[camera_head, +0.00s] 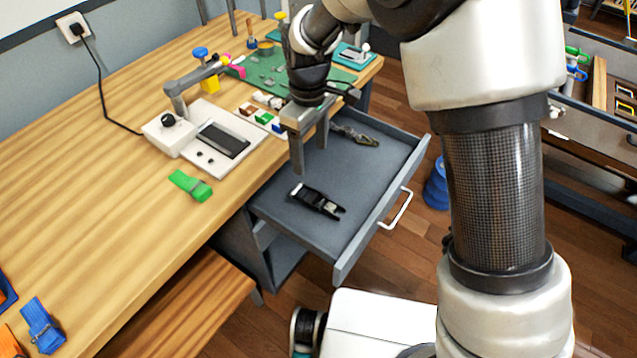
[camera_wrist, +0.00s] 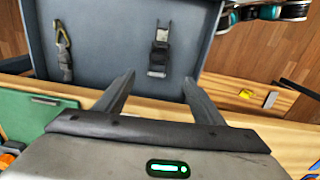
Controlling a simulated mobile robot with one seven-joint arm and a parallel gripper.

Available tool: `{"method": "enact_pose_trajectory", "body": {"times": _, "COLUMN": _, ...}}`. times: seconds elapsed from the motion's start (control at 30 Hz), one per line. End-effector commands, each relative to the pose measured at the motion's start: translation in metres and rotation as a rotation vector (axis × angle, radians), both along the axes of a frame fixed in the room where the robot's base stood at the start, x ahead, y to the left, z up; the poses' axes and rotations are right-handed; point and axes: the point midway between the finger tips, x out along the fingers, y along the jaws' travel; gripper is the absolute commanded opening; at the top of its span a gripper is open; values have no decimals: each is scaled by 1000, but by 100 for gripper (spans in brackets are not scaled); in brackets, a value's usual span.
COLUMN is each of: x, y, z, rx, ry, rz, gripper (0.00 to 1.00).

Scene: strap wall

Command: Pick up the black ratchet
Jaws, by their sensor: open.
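The black ratchet (camera_head: 317,201) lies flat in the open grey drawer (camera_head: 345,170), towards its near end. My gripper (camera_head: 311,155) is above the drawer, up and to the left of the ratchet in the head view. Its two fingers are spread and empty in the wrist view (camera_wrist: 158,82). The fingers do not touch the ratchet.
The drawer has a white handle (camera_head: 396,208). The drawer floor around the ratchet is clear.

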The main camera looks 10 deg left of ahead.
Motion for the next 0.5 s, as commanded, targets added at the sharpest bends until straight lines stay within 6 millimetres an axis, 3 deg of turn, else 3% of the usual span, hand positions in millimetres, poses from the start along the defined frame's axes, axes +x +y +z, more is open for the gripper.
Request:
{"method": "enact_pose_trajectory", "body": {"times": 0.3, "x": -1, "y": -1, "z": -69, "rx": -4, "ry": 5, "rz": -2, "gripper": 62}}
{"method": "enact_pose_trajectory", "body": {"times": 0.5, "x": -1, "y": -1, "z": -103, "rx": -2, "ry": 3, "rz": -2, "gripper": 62}}
